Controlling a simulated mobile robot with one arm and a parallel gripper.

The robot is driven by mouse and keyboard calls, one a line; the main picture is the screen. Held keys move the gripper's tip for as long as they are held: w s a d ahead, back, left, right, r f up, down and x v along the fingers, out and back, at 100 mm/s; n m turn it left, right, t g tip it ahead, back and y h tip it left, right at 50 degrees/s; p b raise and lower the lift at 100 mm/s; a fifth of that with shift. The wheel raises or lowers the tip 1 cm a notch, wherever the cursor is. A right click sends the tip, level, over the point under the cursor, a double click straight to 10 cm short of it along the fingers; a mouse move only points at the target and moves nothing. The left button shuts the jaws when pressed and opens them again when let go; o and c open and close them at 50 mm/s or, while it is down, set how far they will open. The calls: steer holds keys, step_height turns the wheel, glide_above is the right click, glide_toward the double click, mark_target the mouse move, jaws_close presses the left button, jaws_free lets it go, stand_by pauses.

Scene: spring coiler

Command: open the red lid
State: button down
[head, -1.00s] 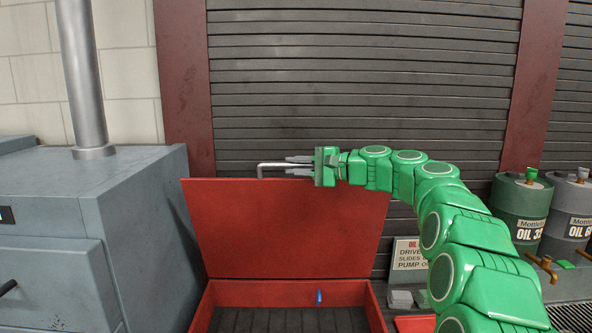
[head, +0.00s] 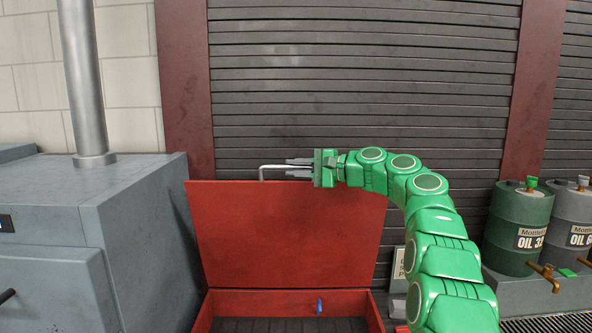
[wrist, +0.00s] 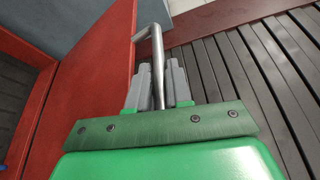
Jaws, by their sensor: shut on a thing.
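The red lid (head: 290,240) stands raised, near upright, at the back of the red box (head: 296,299) in the head view. It also shows at the left of the wrist view (wrist: 105,50). A metal bar handle (head: 272,167) runs along the lid's top edge. My gripper (head: 300,168) is at that top edge, coming from the right. In the wrist view, the handle (wrist: 157,62) passes between the two grey fingers of my gripper (wrist: 158,85), which are shut on it.
A grey machine (head: 130,230) with a vertical pipe (head: 82,80) stands close at the left. A slatted shutter (head: 360,80) is behind the lid. Oil drums (head: 518,225) stand at the right.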

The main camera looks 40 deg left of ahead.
steer(key=shift+w+f, duration=0.25)
steer(key=shift+f, duration=0.1)
steer(key=c, duration=1.2)
jaws_free()
steer(key=shift+o, duration=0.4)
steer(key=shift+r, duration=0.1)
steer(key=shift+s+r, duration=0.1)
steer(key=shift+w+d+r, duration=0.15)
steer(key=shift+w+d, duration=0.05)
steer(key=shift+d, duration=0.2)
steer(key=v, duration=0.6)
steer(key=shift+w+d, duration=0.15)
steer(key=shift+d, duration=0.25)
